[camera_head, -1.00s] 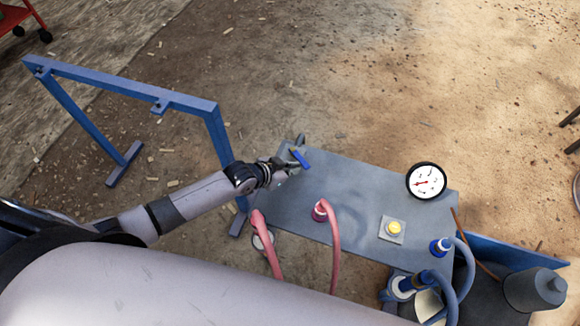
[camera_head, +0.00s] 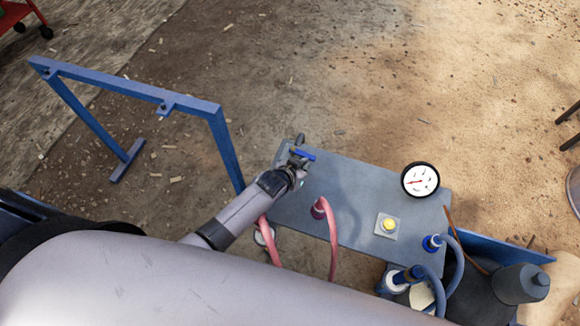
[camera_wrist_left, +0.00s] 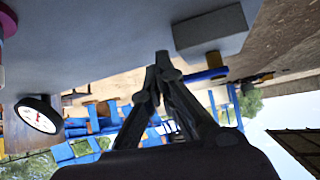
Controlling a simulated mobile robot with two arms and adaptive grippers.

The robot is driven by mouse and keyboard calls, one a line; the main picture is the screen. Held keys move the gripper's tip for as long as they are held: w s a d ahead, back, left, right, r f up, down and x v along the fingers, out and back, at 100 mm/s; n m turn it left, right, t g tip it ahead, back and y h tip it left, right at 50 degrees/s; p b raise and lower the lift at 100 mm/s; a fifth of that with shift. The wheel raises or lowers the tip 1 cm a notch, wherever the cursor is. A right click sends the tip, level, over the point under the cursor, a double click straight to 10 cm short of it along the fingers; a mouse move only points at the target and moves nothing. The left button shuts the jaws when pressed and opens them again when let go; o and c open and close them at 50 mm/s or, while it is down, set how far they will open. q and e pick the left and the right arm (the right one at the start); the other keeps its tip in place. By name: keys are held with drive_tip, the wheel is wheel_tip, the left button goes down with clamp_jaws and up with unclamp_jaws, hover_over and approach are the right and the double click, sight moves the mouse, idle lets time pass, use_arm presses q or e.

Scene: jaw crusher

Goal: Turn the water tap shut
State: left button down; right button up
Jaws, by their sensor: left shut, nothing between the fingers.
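The water tap's blue lever handle (camera_head: 304,154) is at the far left corner of the grey panel in the head view. It lies nearly crosswise in that picture. In the left wrist view the blue lever (camera_wrist_left: 204,75) is just right of my fingertips, beside a grey block (camera_wrist_left: 210,30). My left gripper (camera_head: 299,164) is at the near side of the handle, its fingers (camera_wrist_left: 163,62) together with nothing between them. I cannot tell whether they touch the lever. The tap's body is mostly hidden by the gripper. My right gripper is not in view.
The grey panel (camera_head: 350,190) carries a red hose (camera_head: 330,232), a yellow button (camera_head: 389,225), a blue hose fitting (camera_head: 432,243) and a round gauge (camera_head: 420,180). A blue frame (camera_head: 140,88) stands on the left. The ground beyond the panel is clear.

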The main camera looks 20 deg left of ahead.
use_arm(q)
drive_tip(key=shift+w+d, duration=0.15)
drive_tip(key=shift+d, duration=0.1)
drive_tip(key=shift+a, duration=0.15)
idle(0.4)
drive_tip(key=shift+a+p, duration=0.4)
drive_tip(key=shift+a, duration=0.25)
drive_tip(key=shift+s, duration=0.2)
drive_tip(key=v, duration=1.1)
drive_tip(key=shift+s+r, duration=0.25)
drive_tip(key=shift+r, duration=0.05)
drive_tip(key=shift+a+r, duration=0.1)
drive_tip(key=shift+a, duration=0.05)
